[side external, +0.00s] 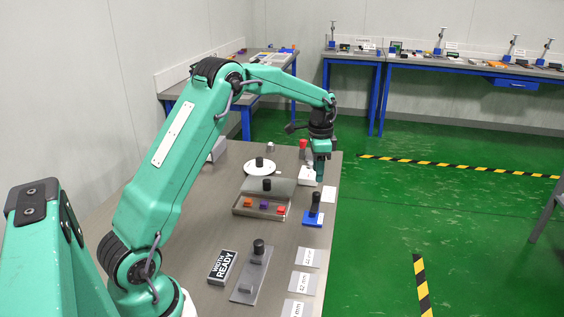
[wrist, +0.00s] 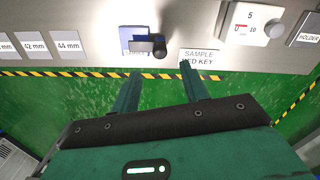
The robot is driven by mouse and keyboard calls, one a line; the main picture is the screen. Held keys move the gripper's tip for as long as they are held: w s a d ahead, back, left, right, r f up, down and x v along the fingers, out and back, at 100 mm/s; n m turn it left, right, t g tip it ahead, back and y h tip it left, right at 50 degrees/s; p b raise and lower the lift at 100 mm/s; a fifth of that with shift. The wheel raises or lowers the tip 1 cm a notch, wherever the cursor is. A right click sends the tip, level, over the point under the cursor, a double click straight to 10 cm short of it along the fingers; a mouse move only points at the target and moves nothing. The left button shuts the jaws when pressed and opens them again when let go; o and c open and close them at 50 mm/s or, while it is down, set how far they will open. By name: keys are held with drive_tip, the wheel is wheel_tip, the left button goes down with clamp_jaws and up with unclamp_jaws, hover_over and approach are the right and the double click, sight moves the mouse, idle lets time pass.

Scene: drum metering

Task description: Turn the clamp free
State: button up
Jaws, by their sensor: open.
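A blue block (side external: 313,217) with an upright black handle stands near the table's right edge in the side external view. In the wrist view the blue block (wrist: 134,33) carries a grey bar (wrist: 146,46) ending in a black knob (wrist: 160,51); this looks like the clamp. My gripper (side external: 320,176) is above the table's right edge, beyond the blue block and beside a white box (side external: 307,177). In the wrist view my gripper (wrist: 160,69) is open, its two green fingers apart with nothing between them. The fingertips are apart from the clamp. Whatever the clamp holds is hidden.
A white dial unit (wrist: 248,22) and a sample key card (wrist: 203,57) lie right of the clamp. A tray (side external: 240,208) with small coloured pieces and a grey plate (side external: 246,283) with a black knob stand left. Green floor lies beyond the edge.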

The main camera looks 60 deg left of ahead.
sight(316, 193)
drive_tip(key=shift+f, duration=3.9)
clamp_jaws()
